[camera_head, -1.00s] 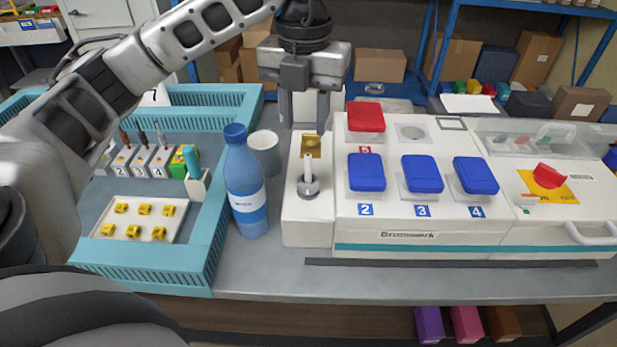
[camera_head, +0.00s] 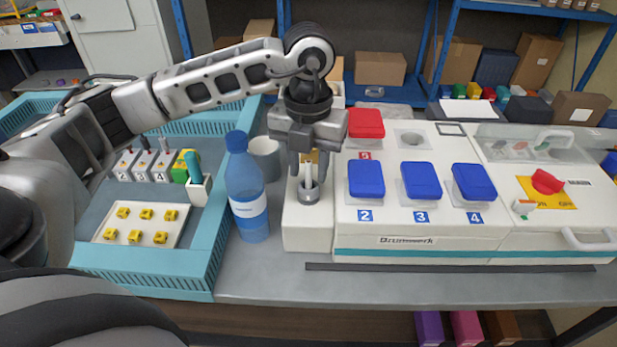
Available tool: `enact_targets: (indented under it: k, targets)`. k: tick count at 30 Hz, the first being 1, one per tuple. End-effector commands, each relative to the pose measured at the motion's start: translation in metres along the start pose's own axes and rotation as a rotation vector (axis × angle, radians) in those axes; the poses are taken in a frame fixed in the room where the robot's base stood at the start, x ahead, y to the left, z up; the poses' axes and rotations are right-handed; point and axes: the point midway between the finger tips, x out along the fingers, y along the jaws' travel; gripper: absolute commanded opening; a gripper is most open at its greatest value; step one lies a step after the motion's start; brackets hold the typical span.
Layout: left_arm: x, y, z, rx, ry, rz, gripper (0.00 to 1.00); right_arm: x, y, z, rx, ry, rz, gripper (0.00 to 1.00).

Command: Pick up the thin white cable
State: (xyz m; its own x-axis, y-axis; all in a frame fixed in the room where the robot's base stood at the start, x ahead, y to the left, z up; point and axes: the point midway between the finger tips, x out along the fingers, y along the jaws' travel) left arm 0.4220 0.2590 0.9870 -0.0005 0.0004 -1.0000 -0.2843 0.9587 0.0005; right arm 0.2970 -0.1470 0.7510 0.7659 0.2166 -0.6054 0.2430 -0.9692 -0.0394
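A thin white upright piece (camera_head: 309,176), which looks like the white cable's end, stands in a grey round fitting (camera_head: 308,194) on the narrow white box left of the numbered sockets. My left gripper (camera_head: 308,186) points down right over it, with one finger on each side of the white piece. The fingers are spread apart, with the white piece showing between them. I cannot tell whether either finger touches it. The gripper hides much of the gold plate behind the fitting. My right gripper is not in view.
A blue bottle (camera_head: 247,190) and a grey cup (camera_head: 265,158) stand close left of the narrow box. Socket boxes with blue lids (camera_head: 366,179) and a red lid (camera_head: 366,123) stand to the right. A teal tray (camera_head: 213,250) lies at left.

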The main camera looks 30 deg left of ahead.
Motion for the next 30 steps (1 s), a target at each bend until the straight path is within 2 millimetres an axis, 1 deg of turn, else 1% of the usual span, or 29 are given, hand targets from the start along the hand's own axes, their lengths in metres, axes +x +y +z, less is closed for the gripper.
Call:
enact_targets:
  k: [1,2,3,13,17,20,23,24,26,30]
  targets:
    - [0.0,0.0,0.0,0.0,0.0,0.0,0.2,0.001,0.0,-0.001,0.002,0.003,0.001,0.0]
    - [0.0,0.0,0.0,0.0,0.0,0.0,0.11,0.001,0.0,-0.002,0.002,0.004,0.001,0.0]
    - [0.0,0.0,0.0,0.0,0.0,0.0,0.0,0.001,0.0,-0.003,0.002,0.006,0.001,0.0]
    - [-0.001,0.0,0.0,0.0,-0.001,-0.001,0.0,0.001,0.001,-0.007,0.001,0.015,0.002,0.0]
    - [-0.005,-0.001,0.001,0.0,-0.003,-0.002,0.0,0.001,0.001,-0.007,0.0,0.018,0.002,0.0]
    - [-0.013,-0.001,0.001,0.0,-0.004,-0.003,0.0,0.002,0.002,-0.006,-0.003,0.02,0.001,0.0]
    - [-0.027,-0.001,0.001,0.0,-0.006,-0.003,0.0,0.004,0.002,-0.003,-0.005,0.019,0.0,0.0]
    - [-0.035,-0.003,0.0,0.002,-0.006,-0.004,0.0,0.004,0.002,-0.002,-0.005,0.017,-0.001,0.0]
    - [-0.044,-0.01,-0.007,0.006,-0.005,-0.005,0.0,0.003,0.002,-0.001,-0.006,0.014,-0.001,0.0]
    - [-0.073,-0.027,-0.024,0.009,-0.008,-0.005,0.0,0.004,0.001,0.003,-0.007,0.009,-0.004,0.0]
